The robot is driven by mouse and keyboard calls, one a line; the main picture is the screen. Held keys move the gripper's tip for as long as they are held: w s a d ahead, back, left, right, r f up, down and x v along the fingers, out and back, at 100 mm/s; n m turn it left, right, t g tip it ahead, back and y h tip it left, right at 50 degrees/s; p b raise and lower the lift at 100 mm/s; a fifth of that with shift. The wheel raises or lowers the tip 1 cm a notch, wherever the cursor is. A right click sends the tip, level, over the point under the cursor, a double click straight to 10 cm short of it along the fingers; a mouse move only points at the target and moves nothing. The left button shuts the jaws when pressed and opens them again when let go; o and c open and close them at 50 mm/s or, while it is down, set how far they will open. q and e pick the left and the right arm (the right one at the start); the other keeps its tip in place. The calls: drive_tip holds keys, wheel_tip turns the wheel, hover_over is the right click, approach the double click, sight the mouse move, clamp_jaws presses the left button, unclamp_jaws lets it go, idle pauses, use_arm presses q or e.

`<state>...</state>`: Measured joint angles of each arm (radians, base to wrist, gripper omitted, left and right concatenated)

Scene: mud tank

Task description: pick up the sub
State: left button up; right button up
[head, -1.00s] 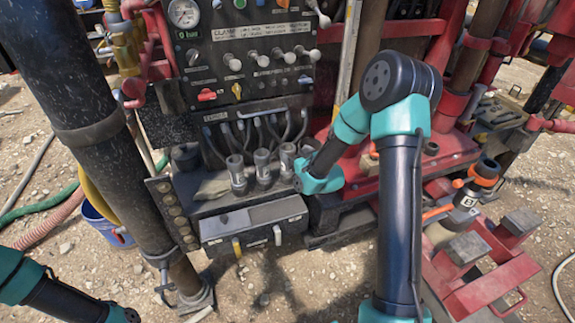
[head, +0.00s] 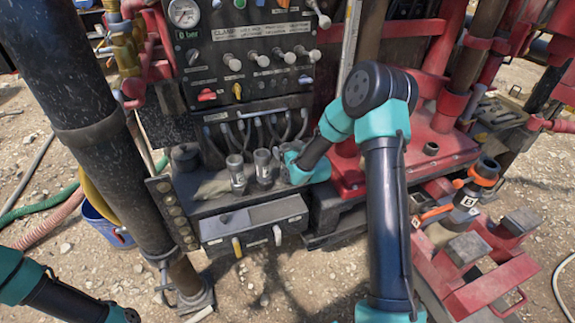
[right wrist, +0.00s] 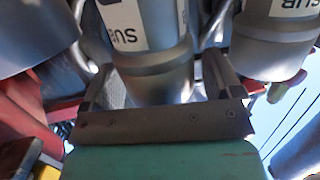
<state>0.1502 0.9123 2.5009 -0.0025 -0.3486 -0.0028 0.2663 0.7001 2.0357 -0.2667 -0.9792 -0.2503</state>
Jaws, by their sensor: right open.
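Several grey metal subs with white "SUB" labels stand upright on a ledge below the control panel. In the head view the left sub (head: 236,174) and the middle sub (head: 262,168) show clearly. The right one is mostly hidden by my right gripper (head: 287,160). In the right wrist view the open jaws (right wrist: 152,85) have a finger on each side of one sub (right wrist: 150,70), near its lower end. I cannot tell whether they touch it. Another sub (right wrist: 272,45) is close on the right and one (right wrist: 35,40) on the left.
The control panel (head: 250,60) with knobs and hoses rises behind the subs. A black pipe (head: 85,110) stands at left. A grey drawer box (head: 253,220) is below the ledge. Red metalwork (head: 475,275) and an orange-banded tool (head: 470,190) are at right.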

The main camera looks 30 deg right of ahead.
idle(0.4)
clamp_jaws()
idle(0.7)
drive_tip(key=shift+r, duration=0.15)
